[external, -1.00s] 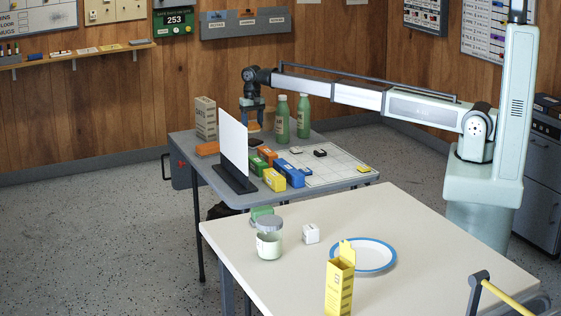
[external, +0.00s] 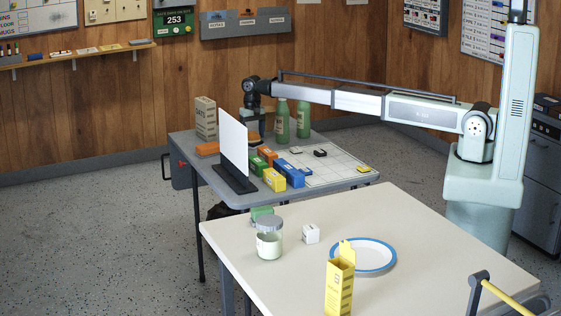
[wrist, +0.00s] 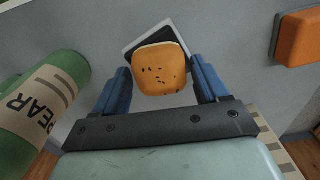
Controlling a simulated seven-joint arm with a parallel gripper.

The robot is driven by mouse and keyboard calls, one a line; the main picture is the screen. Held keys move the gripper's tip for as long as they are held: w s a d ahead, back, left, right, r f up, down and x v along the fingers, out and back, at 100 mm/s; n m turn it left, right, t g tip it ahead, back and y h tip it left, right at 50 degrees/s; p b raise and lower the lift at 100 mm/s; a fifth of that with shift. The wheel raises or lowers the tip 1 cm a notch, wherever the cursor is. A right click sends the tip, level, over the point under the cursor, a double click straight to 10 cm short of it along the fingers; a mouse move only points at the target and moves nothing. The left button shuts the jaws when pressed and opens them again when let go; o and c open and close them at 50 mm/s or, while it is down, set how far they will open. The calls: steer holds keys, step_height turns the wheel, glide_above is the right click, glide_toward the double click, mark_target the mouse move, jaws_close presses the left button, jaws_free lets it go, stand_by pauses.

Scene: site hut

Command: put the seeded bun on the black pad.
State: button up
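The seeded bun (wrist: 160,69), golden with dark seeds, sits between the two blue fingers of my gripper (wrist: 161,80) in the wrist view. In the external view, my gripper (external: 254,124) is low over the far end of the grey table, partly behind the white panel; the bun is not clear there.
Green bottles (external: 281,120) stand just right of my gripper; one (wrist: 42,98) is close on the left in the wrist view. The white upright panel (external: 233,147), a tan carton (external: 205,118) and an orange object (wrist: 299,38) are near. Coloured boxes (external: 273,179) lie nearer the front.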

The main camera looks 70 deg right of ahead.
mark_target(252, 132)
steer(key=shift+o, duration=0.8)
step_height(252, 132, up, 12)
steer(key=shift+r, duration=0.15)
